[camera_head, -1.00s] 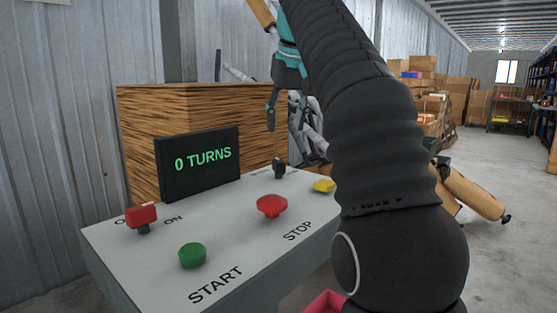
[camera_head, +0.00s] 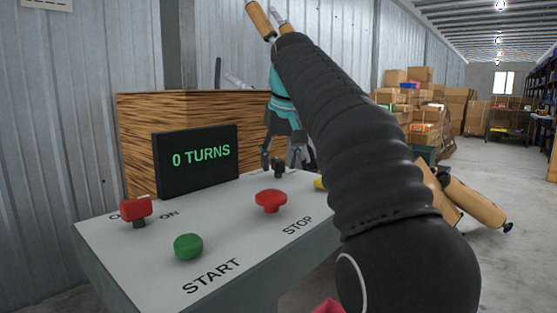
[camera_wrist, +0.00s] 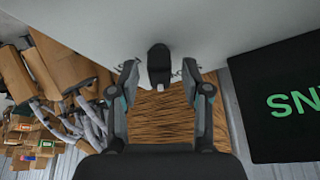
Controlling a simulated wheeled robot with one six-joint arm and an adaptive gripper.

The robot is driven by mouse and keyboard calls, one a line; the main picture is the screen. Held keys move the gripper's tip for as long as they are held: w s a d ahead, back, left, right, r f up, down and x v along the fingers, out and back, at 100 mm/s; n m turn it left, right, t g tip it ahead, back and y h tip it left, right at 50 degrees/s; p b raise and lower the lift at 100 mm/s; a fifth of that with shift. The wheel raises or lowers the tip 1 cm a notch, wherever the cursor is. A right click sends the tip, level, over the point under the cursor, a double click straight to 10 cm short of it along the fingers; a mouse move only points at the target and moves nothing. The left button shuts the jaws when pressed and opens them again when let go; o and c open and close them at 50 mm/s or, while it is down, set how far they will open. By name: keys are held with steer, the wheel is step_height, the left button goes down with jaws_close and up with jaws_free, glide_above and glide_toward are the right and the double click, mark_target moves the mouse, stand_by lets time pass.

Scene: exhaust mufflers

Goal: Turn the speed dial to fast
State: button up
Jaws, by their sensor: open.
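The speed dial is a small black knob (camera_head: 279,168) at the far edge of the pale control panel (camera_head: 235,225), just right of the display. Its label is too hidden to read. In the wrist view the black knob (camera_wrist: 159,66) stands between the two fingertips, with a gap on each side. My gripper (camera_head: 281,158) is open and points down at the knob; it also shows in the wrist view (camera_wrist: 160,78). My arm hides the panel's right side.
The panel also carries a red switch (camera_head: 136,209), a green START button (camera_head: 188,246), a red STOP button (camera_head: 271,201) and a partly hidden yellow knob (camera_head: 320,184). A black display (camera_head: 198,161) reading "0 TURNS" stands behind, before a wooden box (camera_head: 135,110).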

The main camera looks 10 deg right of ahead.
jaws_close()
steer(key=shift+r+p, duration=0.1)
steer(key=shift+p, duration=0.25)
steer(key=shift+a+r+m+h+p, duration=0.1)
steer(key=shift+m+h+p, duration=0.4)
steer(key=shift+m+p, duration=0.45)
steer(key=shift+m+h+p, duration=0.3)
steer(key=shift+m+p, duration=0.05)
steer(key=shift+m, duration=0.7)
steer(key=m+h, duration=0.1)
steer(key=m, duration=0.2)
steer(key=shift+w+a+m+g, duration=0.1)
steer(key=shift+m+g, duration=0.2)
steer(key=shift+g, duration=0.1)
steer(key=shift+m+g+h, duration=0.5)
steer(key=shift+m+h, duration=0.2)
steer(key=shift+m, duration=1.2)
